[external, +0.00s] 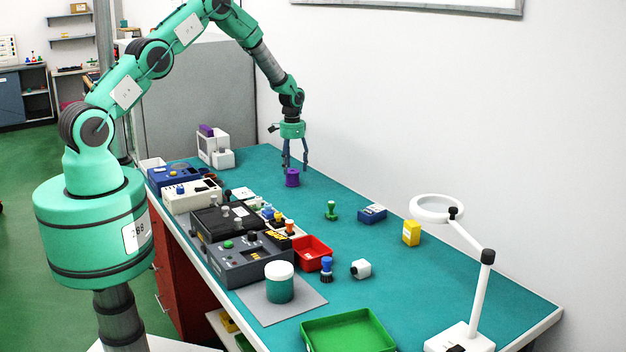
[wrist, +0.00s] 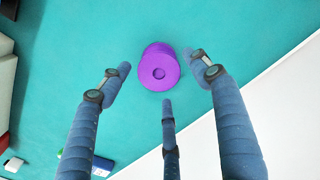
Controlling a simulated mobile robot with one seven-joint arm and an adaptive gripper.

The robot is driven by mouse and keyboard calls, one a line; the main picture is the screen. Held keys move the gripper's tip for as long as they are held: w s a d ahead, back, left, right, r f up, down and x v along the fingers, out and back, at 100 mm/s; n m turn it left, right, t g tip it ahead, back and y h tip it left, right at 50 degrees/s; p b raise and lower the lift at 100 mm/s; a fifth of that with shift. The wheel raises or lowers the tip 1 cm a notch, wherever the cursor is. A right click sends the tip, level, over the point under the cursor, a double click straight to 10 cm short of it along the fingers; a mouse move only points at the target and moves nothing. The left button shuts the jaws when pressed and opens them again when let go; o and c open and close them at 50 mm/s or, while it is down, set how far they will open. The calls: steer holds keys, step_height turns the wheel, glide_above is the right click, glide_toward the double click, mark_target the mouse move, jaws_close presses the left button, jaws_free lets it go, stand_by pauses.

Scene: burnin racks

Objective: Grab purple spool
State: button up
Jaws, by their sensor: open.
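The purple spool (external: 292,178) stands on the teal table top in the external view, toward the far end. It also shows in the wrist view (wrist: 159,68), seen from above with a small dark hole in its middle. My gripper (external: 295,165) is directly above the spool with its blue fingers pointing down. In the wrist view my gripper (wrist: 160,85) has its fingers spread apart around the spool's near side, with gaps between them and the spool. It holds nothing.
The teal table (external: 390,270) has free room around the spool. A white device (external: 214,150) stands to the left, and dark boxes with knobs (external: 245,258) line the front edge. A white wall runs behind.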

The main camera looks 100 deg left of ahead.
mark_target(293, 171)
steer(key=shift+s+f, duration=0.1)
steer(key=shift+f, duration=2)
steer(key=shift+c, duration=0.5)
steer(key=c, duration=1.1)
